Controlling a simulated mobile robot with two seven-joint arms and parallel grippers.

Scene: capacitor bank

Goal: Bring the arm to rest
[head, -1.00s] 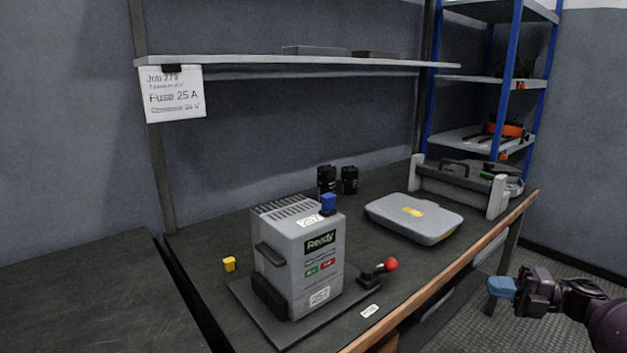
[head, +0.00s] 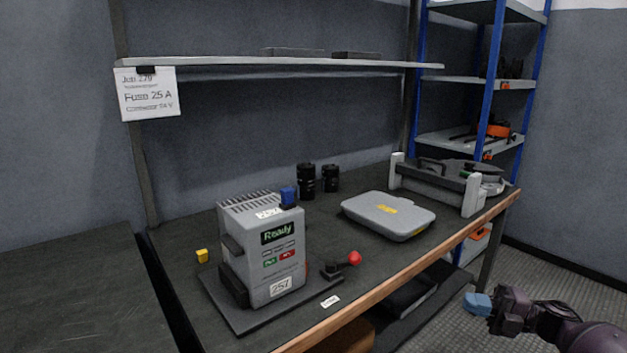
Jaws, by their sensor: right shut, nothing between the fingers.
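My right gripper (head: 480,304) is at the lower right of the head view, off the front edge of the workbench and over the floor. Its blue fingertips are together with nothing between them. My right arm comes in from the right edge. My left gripper is not in the view. The grey capacitor bank unit (head: 262,252) stands upright on a dark base plate at the front left of the bench, with "Ready" on its display. A lever with a red knob (head: 354,258) is beside it.
A grey case (head: 388,214) lies on the workbench (head: 330,225), with two black cylinders (head: 306,181) behind. A grey rack (head: 436,182) stands at the bench's right end. Blue-post shelving (head: 484,85) is behind.

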